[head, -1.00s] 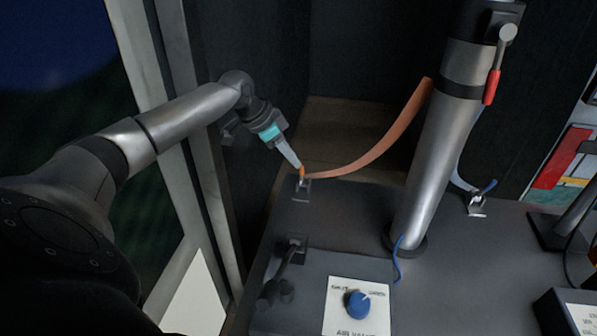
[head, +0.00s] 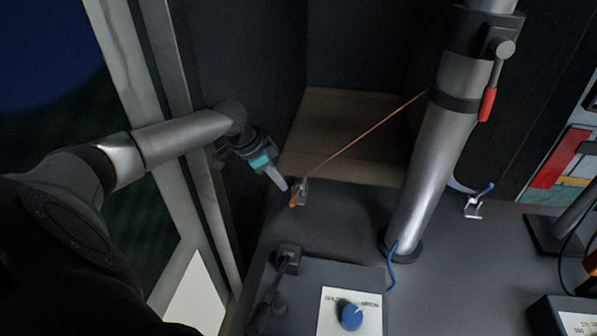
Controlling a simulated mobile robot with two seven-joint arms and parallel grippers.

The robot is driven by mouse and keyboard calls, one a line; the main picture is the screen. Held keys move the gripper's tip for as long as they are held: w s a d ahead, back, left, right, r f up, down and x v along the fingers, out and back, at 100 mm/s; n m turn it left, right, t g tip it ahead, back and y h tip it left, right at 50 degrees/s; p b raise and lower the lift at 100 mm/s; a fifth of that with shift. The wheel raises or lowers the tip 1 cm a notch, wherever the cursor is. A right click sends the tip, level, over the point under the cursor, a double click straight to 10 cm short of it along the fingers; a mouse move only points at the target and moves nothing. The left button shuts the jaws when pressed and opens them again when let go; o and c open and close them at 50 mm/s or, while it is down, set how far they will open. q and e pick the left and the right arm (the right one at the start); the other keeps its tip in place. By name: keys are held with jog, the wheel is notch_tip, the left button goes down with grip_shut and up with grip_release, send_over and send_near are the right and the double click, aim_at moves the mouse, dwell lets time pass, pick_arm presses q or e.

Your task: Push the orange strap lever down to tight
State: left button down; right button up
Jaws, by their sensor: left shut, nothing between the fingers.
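The orange strap lever (head: 295,198) sits on a small metal bracket (head: 303,187) at the back left edge of the dark bench. It points down toward the front. The orange strap (head: 368,132) runs straight and thin from the bracket up to the metal column (head: 432,165). My left gripper (head: 283,186) is shut and empty, just left of the lever's upper part. I cannot tell whether its tip touches the lever. My right gripper is not in view.
A blue strap lever (head: 485,189) stands on another bracket right of the column. A red-handled lever (head: 487,104) hangs on the column. A panel with a blue knob (head: 350,316) and a black lever (head: 270,290) are in front. A window frame stands at left.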

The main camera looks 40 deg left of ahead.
pick_arm(q)
jog(key=shift+s+d+r, duration=0.15)
jog(key=shift+s+r, duration=0.2)
jog(key=shift+a+r, duration=0.1)
jog(key=shift+a, duration=0.1)
jog(key=p+v, duration=0.6)
jog(key=v, duration=0.8)
jog(key=shift+s+r+p, duration=0.2)
jog(key=shift+r+p, duration=0.05)
jog(key=shift+p, duration=0.05)
